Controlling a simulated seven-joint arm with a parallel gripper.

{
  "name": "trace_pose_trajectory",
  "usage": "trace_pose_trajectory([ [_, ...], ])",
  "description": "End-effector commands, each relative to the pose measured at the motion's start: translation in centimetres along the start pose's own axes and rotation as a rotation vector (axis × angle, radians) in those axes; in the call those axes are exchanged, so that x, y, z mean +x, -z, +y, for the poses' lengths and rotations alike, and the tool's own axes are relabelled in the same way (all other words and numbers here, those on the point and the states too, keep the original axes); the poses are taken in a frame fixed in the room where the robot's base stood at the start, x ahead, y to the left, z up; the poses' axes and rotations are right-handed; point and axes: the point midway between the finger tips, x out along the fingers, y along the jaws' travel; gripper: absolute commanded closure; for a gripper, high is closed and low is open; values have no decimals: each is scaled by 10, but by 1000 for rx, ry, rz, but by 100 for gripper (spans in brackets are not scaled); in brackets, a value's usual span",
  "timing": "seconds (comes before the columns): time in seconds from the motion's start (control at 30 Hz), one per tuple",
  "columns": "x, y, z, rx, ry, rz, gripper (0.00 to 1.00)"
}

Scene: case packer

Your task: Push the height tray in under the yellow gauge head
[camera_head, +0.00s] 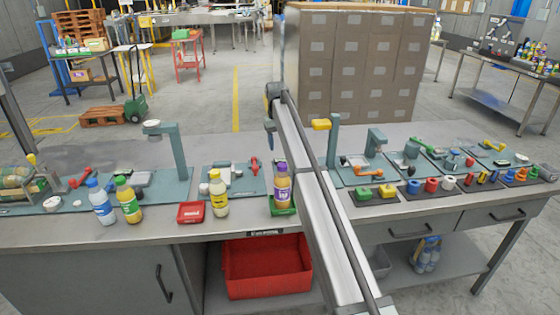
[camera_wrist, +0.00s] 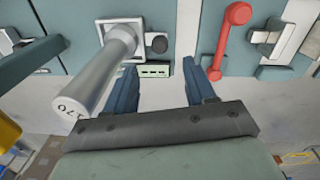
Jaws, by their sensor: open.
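The yellow gauge head (camera_head: 321,124) sits on a teal post above the bench, just right of my arm. A yellow part at the left edge of the wrist view (camera_wrist: 8,132) looks like the same head. A small green tray (camera_head: 291,211) at the bench's front carries a purple-capped bottle (camera_head: 282,186); a shallow red tray (camera_head: 190,212) lies left of it. I cannot tell for sure which is the height tray. My gripper (camera_wrist: 162,78), also in the head view (camera_head: 270,143), is open and empty above the back of the bench, left of the gauge head.
A silver cylinder (camera_wrist: 105,70) stands close beside one finger; a red handle (camera_wrist: 232,35) lies beyond the other. A yellow bottle (camera_head: 218,193) stands between the trays. Small coloured blocks line the right front. My arm hides part of the bench.

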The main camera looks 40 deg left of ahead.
Motion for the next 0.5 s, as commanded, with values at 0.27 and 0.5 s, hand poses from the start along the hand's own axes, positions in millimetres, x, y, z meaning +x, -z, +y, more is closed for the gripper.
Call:
trace_pose_trajectory([
  [0.27, 49, -1, 0, 0, 0, -2, 45],
  [0.5, 75, 0, 0, 0, 0, 0, 45],
])
